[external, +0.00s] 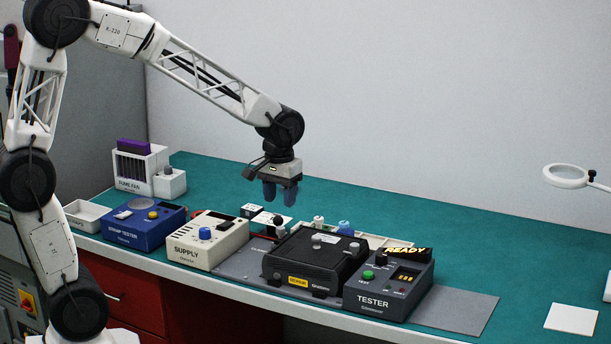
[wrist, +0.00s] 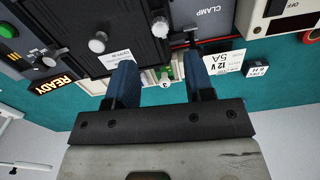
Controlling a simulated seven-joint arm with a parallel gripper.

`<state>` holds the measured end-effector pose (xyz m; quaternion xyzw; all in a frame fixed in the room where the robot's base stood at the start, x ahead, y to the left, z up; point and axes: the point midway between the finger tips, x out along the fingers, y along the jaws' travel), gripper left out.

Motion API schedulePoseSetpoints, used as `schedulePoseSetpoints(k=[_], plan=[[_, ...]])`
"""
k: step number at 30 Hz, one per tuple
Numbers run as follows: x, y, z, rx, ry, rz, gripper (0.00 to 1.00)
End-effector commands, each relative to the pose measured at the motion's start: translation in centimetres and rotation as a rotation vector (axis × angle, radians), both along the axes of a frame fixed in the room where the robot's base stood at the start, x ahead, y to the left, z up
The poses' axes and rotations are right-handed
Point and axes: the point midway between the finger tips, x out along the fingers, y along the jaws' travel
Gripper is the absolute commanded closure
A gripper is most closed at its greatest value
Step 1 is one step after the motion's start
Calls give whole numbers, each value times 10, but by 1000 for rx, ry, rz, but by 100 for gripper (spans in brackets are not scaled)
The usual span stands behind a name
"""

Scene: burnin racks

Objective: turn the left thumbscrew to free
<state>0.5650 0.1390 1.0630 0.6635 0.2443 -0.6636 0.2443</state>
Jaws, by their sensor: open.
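A black box-shaped unit (external: 300,262) with a yellow label sits on a grey mat. Small pale knobs that look like thumbscrews stand on it: a left one (external: 317,240) and a right one (external: 354,248). In the wrist view, which is turned around, one pale knob (wrist: 160,27) and another (wrist: 97,46) show on the black unit (wrist: 125,15). Which way each is turned cannot be told. My gripper (external: 279,196) hangs above and behind the unit, blue fingers down, open and empty. Its fingers (wrist: 145,62) touch nothing.
A dark tester (external: 375,302) with a READY sign (external: 407,252) stands right of the unit. The cream supply (external: 190,252) and blue strap tester (external: 130,232) stand left. A clamp (wrist: 195,38) is beside the unit.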

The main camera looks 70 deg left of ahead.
Motion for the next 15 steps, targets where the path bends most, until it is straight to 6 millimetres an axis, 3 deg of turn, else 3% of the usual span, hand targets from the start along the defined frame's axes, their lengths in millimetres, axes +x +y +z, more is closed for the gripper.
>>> schedulePoseSetpoints(k=[15], plan=[[0,0,-1,0,0,81,52]])
